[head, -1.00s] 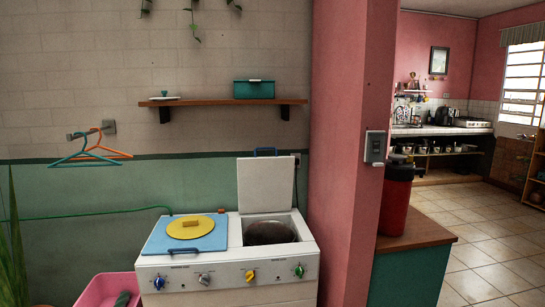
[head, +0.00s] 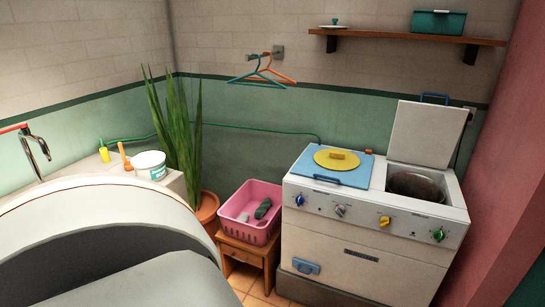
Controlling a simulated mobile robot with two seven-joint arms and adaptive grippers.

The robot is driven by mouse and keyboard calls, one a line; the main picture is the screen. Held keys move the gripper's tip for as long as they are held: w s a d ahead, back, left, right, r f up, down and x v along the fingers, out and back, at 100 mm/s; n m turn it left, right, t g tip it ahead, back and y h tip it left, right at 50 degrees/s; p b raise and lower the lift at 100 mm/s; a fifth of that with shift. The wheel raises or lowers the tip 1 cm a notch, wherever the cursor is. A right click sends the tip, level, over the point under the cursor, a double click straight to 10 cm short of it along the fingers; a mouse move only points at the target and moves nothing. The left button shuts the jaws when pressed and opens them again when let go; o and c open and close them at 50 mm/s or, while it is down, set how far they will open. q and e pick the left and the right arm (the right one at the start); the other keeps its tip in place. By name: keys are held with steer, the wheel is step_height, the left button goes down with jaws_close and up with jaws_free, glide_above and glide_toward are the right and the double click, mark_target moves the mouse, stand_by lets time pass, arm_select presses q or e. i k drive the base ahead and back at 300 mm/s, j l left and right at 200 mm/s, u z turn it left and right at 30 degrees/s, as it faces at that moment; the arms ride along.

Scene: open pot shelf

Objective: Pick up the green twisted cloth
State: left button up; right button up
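The green twisted cloth (head: 263,208) is a small dark green bundle lying in the pink basket (head: 273,229), toward its right side. A small pale item (head: 243,216) lies in the basket to the left of the cloth. The basket stands on a small wooden stool (head: 242,250), left of the white washing machine. Neither of my grippers shows in the head view.
The white washing machine (head: 345,255) stands right of the basket, with one lid raised. A potted plant (head: 180,135) stands behind and left of it. A large white rounded basin (head: 90,215) fills the left, with a white tub (head: 150,165) behind it.

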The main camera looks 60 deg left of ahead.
mark_target(260, 212)
steer(key=u, duration=1.85)
steer(key=i+z, duration=0.1)
steer(key=z, duration=0.45)
steer(key=i+j+z, duration=0.7)
